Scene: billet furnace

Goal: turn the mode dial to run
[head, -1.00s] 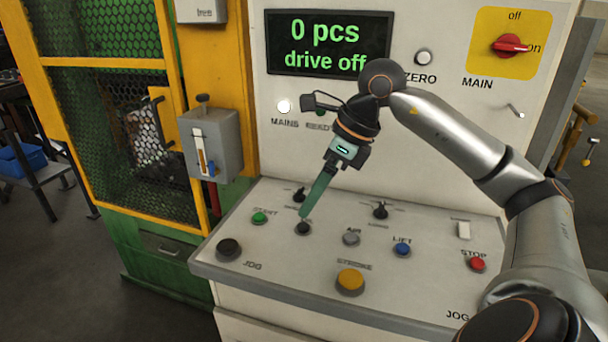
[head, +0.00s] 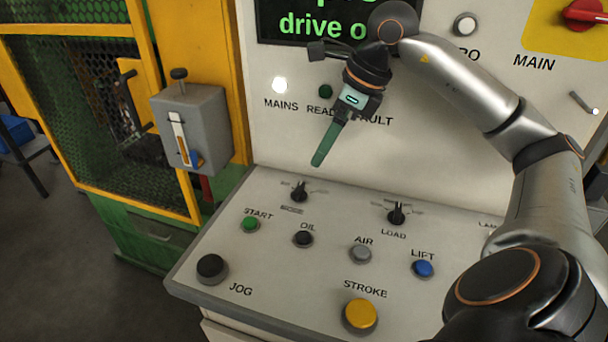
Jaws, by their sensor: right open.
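Two black dials stand on the sloping control panel: a left dial (head: 299,192) above the OIL button and a right dial (head: 396,212) above the word LOAD. My left gripper is out of view.
The panel (head: 270,280) also carries START (head: 250,224), OIL (head: 303,238), AIR (head: 360,253), LIFT (head: 423,268), JOG (head: 211,268) and STROKE (head: 360,314) buttons. A grey lever box (head: 192,125) is at left. The upright face with the display (head: 325,25) rises behind.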

